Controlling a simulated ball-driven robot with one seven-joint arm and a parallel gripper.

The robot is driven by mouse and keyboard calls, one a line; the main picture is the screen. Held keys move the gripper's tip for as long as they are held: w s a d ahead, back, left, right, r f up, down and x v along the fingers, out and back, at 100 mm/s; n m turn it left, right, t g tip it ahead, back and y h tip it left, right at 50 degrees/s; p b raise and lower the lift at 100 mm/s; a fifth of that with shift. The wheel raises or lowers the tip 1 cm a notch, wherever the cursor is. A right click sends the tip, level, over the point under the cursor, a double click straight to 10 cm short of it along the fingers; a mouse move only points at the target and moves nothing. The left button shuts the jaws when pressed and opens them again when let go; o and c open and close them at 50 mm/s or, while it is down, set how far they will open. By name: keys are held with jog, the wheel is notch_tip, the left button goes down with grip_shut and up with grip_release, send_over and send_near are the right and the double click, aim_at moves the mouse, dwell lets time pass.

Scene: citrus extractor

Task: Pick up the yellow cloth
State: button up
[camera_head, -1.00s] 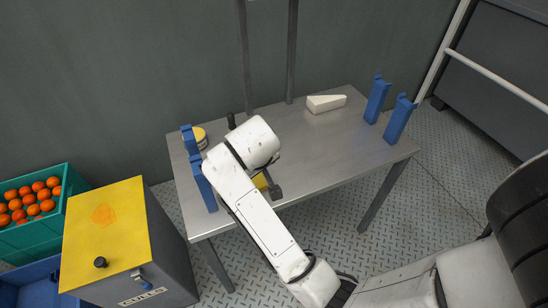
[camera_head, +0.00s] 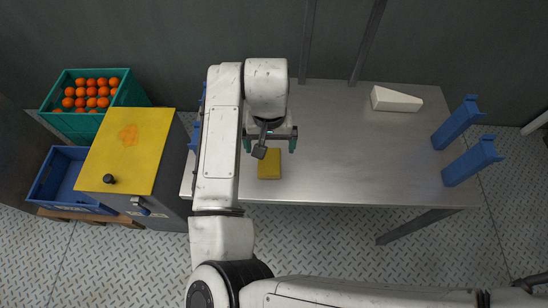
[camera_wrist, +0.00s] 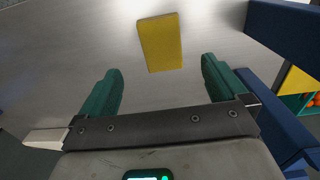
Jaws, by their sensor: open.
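The yellow cloth (camera_head: 269,164) is a small folded-looking rectangle lying flat on the metal table (camera_head: 340,160), near its front edge. My gripper (camera_head: 270,144) is open and empty above the table, just behind the cloth in the head view. In the wrist view the cloth (camera_wrist: 160,42) lies beyond the two green fingers of my gripper (camera_wrist: 160,82), roughly centred between them and not touched.
A white wedge (camera_head: 396,99) lies at the table's back right. Blue brackets stand at the right end (camera_head: 472,160) and left end (camera_head: 195,140), the left ones partly hidden. Left are a yellow-topped machine (camera_head: 110,150), a green crate (camera_head: 137,91) of oranges and a blue crate (camera_head: 48,180).

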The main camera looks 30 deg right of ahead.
aim_at(269, 162)
notch_tip(269, 162, down, 2)
jog(key=shift+d+f, duration=0.1)
jog(key=shift+a+f, duration=0.15)
jog(key=shift+f, duration=1.25)
jog(key=shift+a+f, duration=0.1)
jog(key=shift+f, duration=1.3)
jog(key=shift+c, duration=0.5)
jog(key=c, duration=1)
